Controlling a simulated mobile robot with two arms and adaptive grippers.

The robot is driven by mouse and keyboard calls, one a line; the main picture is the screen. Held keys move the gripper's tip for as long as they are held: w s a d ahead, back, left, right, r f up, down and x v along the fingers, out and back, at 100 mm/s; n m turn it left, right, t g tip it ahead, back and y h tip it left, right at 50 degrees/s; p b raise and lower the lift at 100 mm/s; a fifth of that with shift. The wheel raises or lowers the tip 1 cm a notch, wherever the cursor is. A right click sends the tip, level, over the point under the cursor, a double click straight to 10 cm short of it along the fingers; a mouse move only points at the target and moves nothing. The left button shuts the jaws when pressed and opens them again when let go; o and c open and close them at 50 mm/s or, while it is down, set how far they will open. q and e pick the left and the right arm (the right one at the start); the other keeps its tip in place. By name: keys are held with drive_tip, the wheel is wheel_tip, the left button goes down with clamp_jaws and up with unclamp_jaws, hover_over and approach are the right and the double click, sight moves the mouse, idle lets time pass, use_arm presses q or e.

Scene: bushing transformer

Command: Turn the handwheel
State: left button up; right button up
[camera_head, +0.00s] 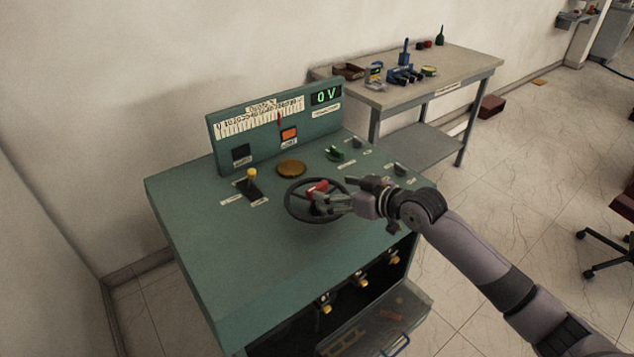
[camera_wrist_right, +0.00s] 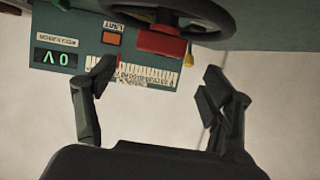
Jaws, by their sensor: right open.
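The handwheel (camera_head: 288,204) is a dark ring lying on top of the green control console, with a red part (camera_head: 318,187) inside its ring. In the right wrist view the dark wheel (camera_wrist_right: 222,22) shows at the top edge, partly cut off, with the red part (camera_wrist_right: 161,42) below it. My right gripper (camera_head: 322,203) reaches in from the right, and its fingers overlap the wheel in the head view. In the wrist view the right gripper (camera_wrist_right: 158,80) has its fingers spread apart with nothing between them. Contact with the wheel cannot be told. My left gripper is not in view.
The console (camera_head: 215,250) has an upright panel with a scale and a display (camera_head: 326,96) reading 0 V. A yellow-tipped lever (camera_head: 252,175), a round brown disc (camera_head: 291,168) and a green knob (camera_head: 336,153) sit near the wheel. A workbench (camera_head: 470,62) with tools stands behind.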

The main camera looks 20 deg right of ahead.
sight(318, 186)
drive_tip(key=p+x, duration=0.1)
drive_tip(key=x, duration=0.6)
drive_tip(key=shift+w+f, duration=0.1)
drive_tip(key=shift+w, duration=0.15)
drive_tip(key=c, duration=1.7)
